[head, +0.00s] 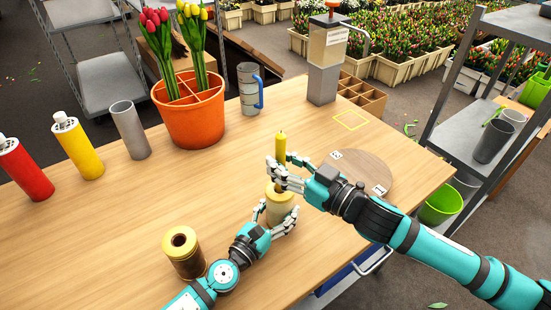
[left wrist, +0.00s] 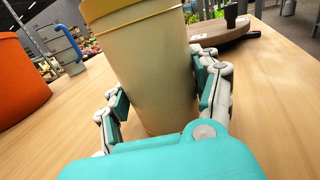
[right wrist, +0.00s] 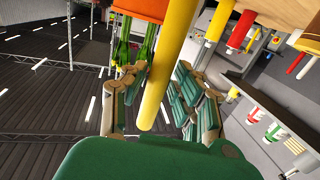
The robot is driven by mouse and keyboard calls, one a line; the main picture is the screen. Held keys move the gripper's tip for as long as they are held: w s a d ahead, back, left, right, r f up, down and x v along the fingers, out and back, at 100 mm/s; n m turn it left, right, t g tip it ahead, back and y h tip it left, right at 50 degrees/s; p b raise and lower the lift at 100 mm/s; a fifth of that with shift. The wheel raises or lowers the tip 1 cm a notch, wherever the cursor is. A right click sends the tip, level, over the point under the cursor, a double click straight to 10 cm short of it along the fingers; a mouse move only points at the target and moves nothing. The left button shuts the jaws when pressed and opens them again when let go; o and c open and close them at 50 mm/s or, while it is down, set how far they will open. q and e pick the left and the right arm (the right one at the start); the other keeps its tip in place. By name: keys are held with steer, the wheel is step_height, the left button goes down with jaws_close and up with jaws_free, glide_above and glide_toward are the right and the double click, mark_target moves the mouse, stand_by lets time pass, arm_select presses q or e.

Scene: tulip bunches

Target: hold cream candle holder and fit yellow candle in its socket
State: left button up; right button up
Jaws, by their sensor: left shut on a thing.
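The cream candle holder (head: 279,211) stands on the table, upright in the head view; it fills the left wrist view (left wrist: 155,70), where its top is cut off. My left gripper (head: 272,217) is shut around its lower body, with finger pads on both sides (left wrist: 160,95). The slim yellow candle (head: 281,147) stands upright above the holder; it also shows in the right wrist view (right wrist: 170,60). My right gripper (head: 284,172) has its fingers on either side of the candle, with gaps visible in the right wrist view. The candle's foot and the socket are hidden behind the fingers.
A brown-and-yellow spool-like holder (head: 185,253) stands left of my left gripper. A round board (head: 362,178) lies to the right. An orange pot (head: 190,113) of tulips, a grey mug (head: 249,90) and a dispenser (head: 324,70) stand farther back.

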steer(key=v, duration=1)
steer(key=shift+w, duration=0.1)
arm_select(q)
steer(key=o, duration=1.5)
steer(key=shift+c, duration=0.2)
steer(key=shift+s, duration=0.1)
